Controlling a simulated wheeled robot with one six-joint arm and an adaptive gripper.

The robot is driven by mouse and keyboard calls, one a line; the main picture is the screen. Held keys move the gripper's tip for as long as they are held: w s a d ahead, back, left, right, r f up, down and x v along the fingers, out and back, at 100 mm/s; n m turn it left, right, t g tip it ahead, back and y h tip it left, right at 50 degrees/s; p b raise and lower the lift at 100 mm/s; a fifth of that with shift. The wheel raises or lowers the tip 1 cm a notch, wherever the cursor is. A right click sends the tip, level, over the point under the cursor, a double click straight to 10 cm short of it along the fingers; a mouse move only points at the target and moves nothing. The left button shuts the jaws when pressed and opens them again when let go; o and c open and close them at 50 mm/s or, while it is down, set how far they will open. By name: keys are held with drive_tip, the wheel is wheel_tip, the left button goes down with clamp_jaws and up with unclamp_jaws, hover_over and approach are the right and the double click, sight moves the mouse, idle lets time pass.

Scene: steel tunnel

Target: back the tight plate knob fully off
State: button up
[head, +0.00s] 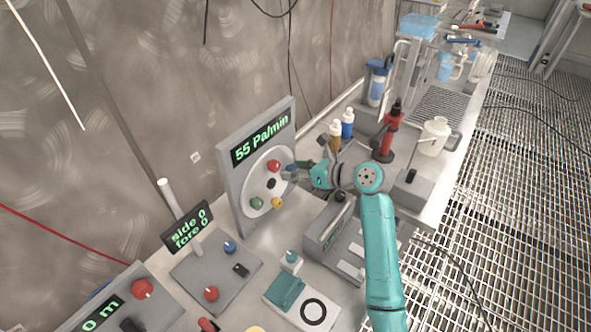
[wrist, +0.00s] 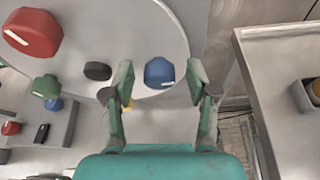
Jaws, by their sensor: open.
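The round white plate (head: 262,167) stands upright on a grey panel under a display reading "55 Pa/min". It carries a red knob (head: 273,166), a green knob (head: 257,203), a yellow knob (head: 277,202) and a dark centre hub (head: 271,183). In the wrist view a blue knob (wrist: 159,72) with a pale line lies between my gripper's fingertips. My gripper (wrist: 163,75) is open, its fingers apart on either side of that knob; contact is not visible. I cannot tell which knob is tight.
A small sign reading "side 0, fore 0" (head: 188,225) stands left of the plate over a box with red and blue knobs. A grey console (head: 328,228) lies below my arm. Bottles (head: 347,124) and a red tool (head: 391,125) stand behind it.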

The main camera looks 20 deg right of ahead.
drive_tip(key=shift+c, duration=0.3)
clamp_jaws()
drive_tip(key=shift+a+n, duration=0.1)
drive_tip(key=shift+n, duration=0.2)
drive_tip(key=shift+s+a+f+n+t+h, duration=0.1)
drive_tip(key=shift+n+t+h, duration=0.75)
drive_tip(key=shift+n, duration=1.15)
drive_tip(key=shift+s+a+f+n+t+h, duration=0.1)
drive_tip(key=shift+n+t+h, duration=0.5)
drive_tip(key=shift+n+t, duration=0.95)
drive_tip(key=shift+f+n+t+h, duration=0.1)
drive_tip(key=shift+n+t+h, duration=0.55)
drive_tip(key=shift+n, duration=1.8)
